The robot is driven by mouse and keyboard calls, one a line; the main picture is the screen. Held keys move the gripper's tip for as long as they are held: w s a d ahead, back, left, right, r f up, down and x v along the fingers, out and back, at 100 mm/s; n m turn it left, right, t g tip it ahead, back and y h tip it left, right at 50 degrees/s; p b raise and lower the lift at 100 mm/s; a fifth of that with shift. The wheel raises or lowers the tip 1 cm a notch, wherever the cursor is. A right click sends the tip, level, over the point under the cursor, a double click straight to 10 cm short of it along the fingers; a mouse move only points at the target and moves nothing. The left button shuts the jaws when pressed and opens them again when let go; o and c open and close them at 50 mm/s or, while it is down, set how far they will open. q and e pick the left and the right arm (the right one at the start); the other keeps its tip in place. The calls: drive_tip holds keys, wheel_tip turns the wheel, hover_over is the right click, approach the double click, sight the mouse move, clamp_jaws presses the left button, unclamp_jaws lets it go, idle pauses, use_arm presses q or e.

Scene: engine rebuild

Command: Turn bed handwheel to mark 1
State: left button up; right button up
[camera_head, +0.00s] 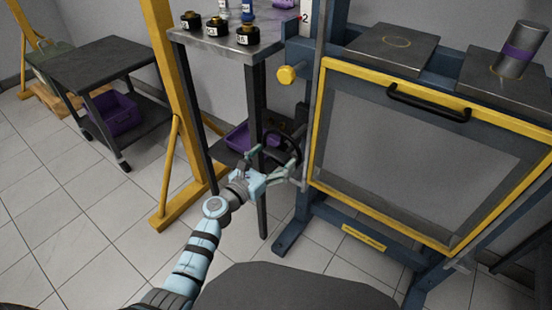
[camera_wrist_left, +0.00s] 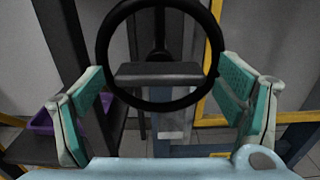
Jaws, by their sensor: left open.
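The bed handwheel (camera_head: 296,144) is a black ring on the left side of the blue press frame, below a yellow knob (camera_head: 287,75). My left gripper (camera_head: 275,164) is in front of the handwheel. In the wrist view its teal-padded fingers (camera_wrist_left: 164,103) are spread wide, on either side of the lower rim, with gaps to it. A white scale (camera_head: 305,17) at the top shows "2" beside a small red pointer. My right gripper is out of view.
A yellow-framed guard (camera_head: 316,130) stands just right of the handwheel. A metal-topped table (camera_head: 225,42) with black-and-gold parts is behind and left, its leg near my gripper. A purple bin (camera_head: 238,138) sits on its shelf. Floor (camera_head: 110,230) at left is clear.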

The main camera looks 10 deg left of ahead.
use_arm(q)
drive_tip(key=shift+w+d, duration=0.25)
drive_tip(key=shift+w, duration=0.4)
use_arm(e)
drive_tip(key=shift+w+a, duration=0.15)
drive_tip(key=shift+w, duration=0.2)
use_arm(q)
drive_tip(key=shift+s+r, duration=0.15)
drive_tip(key=c, duration=1.1)
drive_tip(key=shift+c, duration=0.2)
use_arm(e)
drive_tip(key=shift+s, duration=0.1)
use_arm(q)
drive_tip(key=shift+r+n, duration=0.15)
drive_tip(key=shift+n, duration=0.15)
